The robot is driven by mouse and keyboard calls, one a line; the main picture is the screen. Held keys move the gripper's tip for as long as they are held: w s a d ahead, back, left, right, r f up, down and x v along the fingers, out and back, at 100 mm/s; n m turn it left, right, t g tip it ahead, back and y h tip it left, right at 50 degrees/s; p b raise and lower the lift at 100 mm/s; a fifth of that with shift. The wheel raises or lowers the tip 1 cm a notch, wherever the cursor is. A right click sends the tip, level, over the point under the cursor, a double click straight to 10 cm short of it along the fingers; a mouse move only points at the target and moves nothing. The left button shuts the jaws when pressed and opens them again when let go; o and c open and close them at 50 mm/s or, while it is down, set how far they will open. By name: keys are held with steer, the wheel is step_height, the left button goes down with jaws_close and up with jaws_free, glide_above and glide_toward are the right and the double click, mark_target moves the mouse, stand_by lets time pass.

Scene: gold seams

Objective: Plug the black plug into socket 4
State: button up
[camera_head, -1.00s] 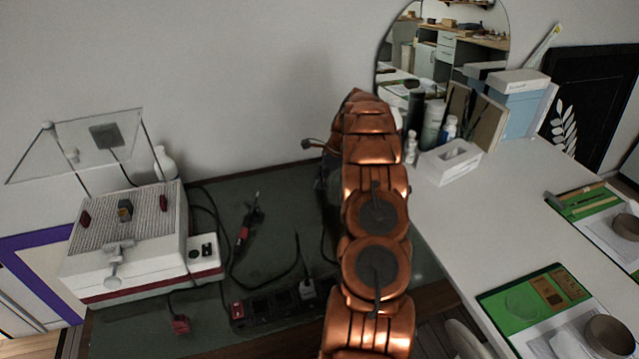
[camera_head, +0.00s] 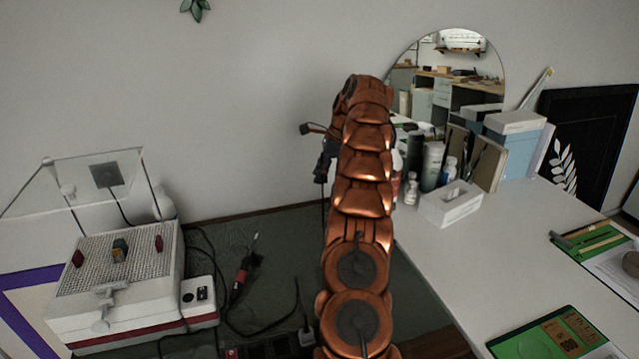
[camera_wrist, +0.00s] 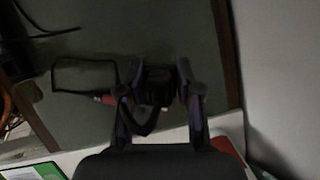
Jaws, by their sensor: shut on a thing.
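In the wrist view my gripper (camera_wrist: 160,85) is shut on the black plug (camera_wrist: 154,92), and a dark cable loops away from it. The plug is held above the dark tabletop. The black power strip (camera_head: 262,351) shows only as a sliver at the bottom edge. Its sockets and their numbers cannot be read, so socket 4 cannot be picked out. A grey plug (camera_head: 306,335) with a cable stands at the strip.
A white and red box (camera_head: 125,290) with a clear raised panel stands on the left. A red-handled soldering iron (camera_head: 243,270) and loose cables lie on the dark table (camera_head: 290,235).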

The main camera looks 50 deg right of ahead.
step_height(320, 180, up, 8)
steer(key=p, duration=0.7)
steer(key=shift+r+p, duration=0.25)
steer(key=shift+p, duration=0.1)
